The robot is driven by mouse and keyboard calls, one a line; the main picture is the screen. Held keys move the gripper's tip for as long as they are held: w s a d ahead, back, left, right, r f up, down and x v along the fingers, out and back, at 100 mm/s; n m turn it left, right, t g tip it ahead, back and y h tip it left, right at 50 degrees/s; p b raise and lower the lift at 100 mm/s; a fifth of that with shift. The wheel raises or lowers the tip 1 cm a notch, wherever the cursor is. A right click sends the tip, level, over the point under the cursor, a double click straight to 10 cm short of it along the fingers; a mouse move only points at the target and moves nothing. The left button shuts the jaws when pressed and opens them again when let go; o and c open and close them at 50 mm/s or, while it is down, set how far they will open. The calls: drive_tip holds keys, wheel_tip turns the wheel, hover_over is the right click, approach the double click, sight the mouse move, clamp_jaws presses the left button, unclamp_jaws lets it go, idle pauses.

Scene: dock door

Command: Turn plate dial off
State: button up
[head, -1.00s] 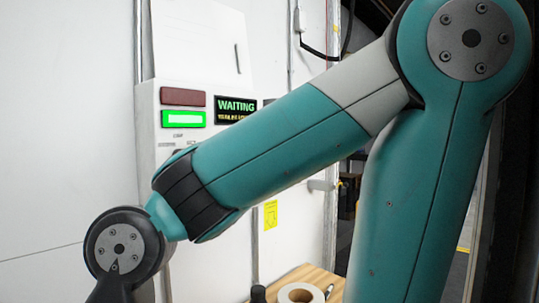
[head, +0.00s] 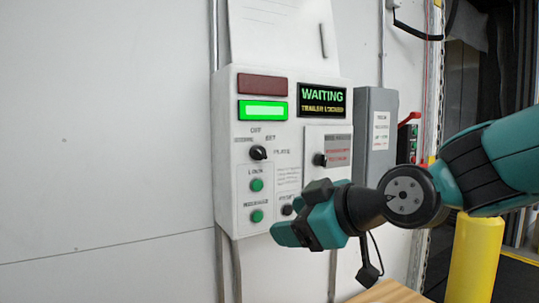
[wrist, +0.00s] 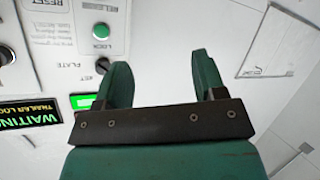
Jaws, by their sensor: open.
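The plate dial (head: 258,153) is a small black knob on the white control box (head: 228,190), with OFF, SET and PLATE lettering around it. Its exact pointer direction is too small to read. It also shows in the wrist view (wrist: 103,65), just left of the left finger. My gripper (head: 294,215) is in front of the lower part of the box, below and right of the dial and apart from it. In the wrist view my gripper (wrist: 161,62) has its two teal fingers spread wide, with nothing between them.
Green LOCK (head: 257,185) and release (head: 257,216) buttons sit below the dial. A second black knob (head: 320,160) is to the right. A lit green lamp (head: 263,110) and a WAITING / TRAILER LOCKED display (head: 322,100) are above. A yellow post (head: 475,255) stands at right.

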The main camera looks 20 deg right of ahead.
sight(264, 155)
drive_tip(key=w+d+r+t+h, duration=0.2)
drive_tip(key=w+d+r+t, duration=0.2)
drive_tip(key=d+r+t, duration=0.3)
drive_tip(key=shift+n+g, duration=0.5)
drive_tip(key=shift+g, duration=0.2)
drive_tip(key=p+x, duration=0.3)
drive_tip(key=x, duration=0.2)
drive_tip(key=a+p+x, duration=0.1)
drive_tip(key=p+x, duration=0.1)
drive_tip(key=x, duration=0.4)
drive_tip(key=p+x, duration=0.3)
drive_tip(key=x, duration=0.2)
drive_tip(key=shift+a+r+p, duration=0.25)
drive_tip(key=shift+r+p, duration=0.1)
drive_tip(key=shift+r, duration=0.05)
drive_tip(key=shift+w+a+f, duration=0.1)
drive_tip(key=shift+w+a, duration=0.05)
drive_tip(key=shift+w, duration=0.3)
drive_tip(key=c, duration=0.9)
